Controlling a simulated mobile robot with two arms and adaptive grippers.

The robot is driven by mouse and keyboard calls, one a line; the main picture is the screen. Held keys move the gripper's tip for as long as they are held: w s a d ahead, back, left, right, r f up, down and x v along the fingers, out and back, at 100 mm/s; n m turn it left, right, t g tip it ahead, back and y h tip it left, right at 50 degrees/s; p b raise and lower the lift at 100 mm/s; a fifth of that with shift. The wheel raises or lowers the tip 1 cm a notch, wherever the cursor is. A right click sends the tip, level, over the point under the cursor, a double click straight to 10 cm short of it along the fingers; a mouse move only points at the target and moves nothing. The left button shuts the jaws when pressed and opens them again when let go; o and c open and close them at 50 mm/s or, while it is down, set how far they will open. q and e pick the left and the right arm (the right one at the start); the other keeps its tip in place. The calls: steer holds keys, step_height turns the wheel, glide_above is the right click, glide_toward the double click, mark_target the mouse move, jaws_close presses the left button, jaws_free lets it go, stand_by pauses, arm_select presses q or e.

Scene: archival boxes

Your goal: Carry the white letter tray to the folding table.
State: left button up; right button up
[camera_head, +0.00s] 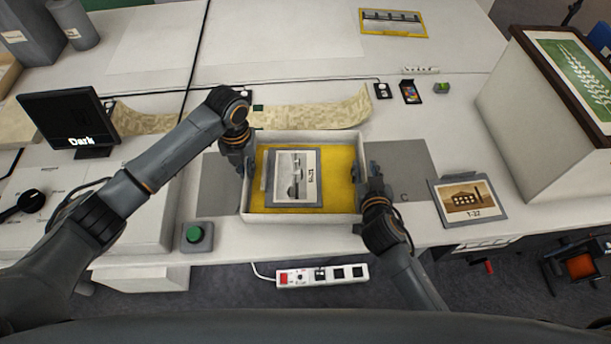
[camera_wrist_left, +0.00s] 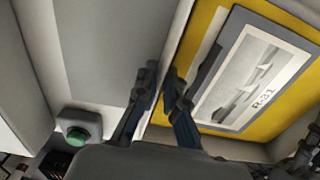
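The white letter tray (camera_head: 301,217) is on or just above a grey mat on the desk; I cannot tell if it touches. It has a yellow bottom and holds a grey-framed photo card (camera_head: 294,178), also seen in the left wrist view (camera_wrist_left: 255,75). My left gripper (camera_head: 246,163) is at the tray's left wall. In the left wrist view its fingers (camera_wrist_left: 161,82) straddle the wall (camera_wrist_left: 177,40) closely, one inside and one outside, shut on it. My right gripper (camera_head: 366,185) is at the right wall; its finger gap is hidden. No folding table is identifiable.
A green button box (camera_head: 195,237) is left of the tray, near the desk's front edge. A framed card (camera_head: 467,199) lies to the right. A large white display case (camera_head: 540,120) stands farther right. A paper strip (camera_head: 310,115) lies behind the tray. A power strip (camera_head: 322,275) is below.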

arm_select(q)
steer(key=shift+f, duration=0.25)
arm_select(e)
steer(key=shift+w+f, duration=0.1)
steer(key=shift+w, duration=0.1)
arm_select(q)
steer(key=shift+c, duration=0.9)
arm_select(e)
steer(key=shift+c, duration=0.9)
arm_select(q)
jaws_close()
arm_select(e)
jaws_close()
arm_select(q)
steer(key=shift+r, duration=0.2)
arm_select(e)
steer(key=shift+r, duration=0.2)
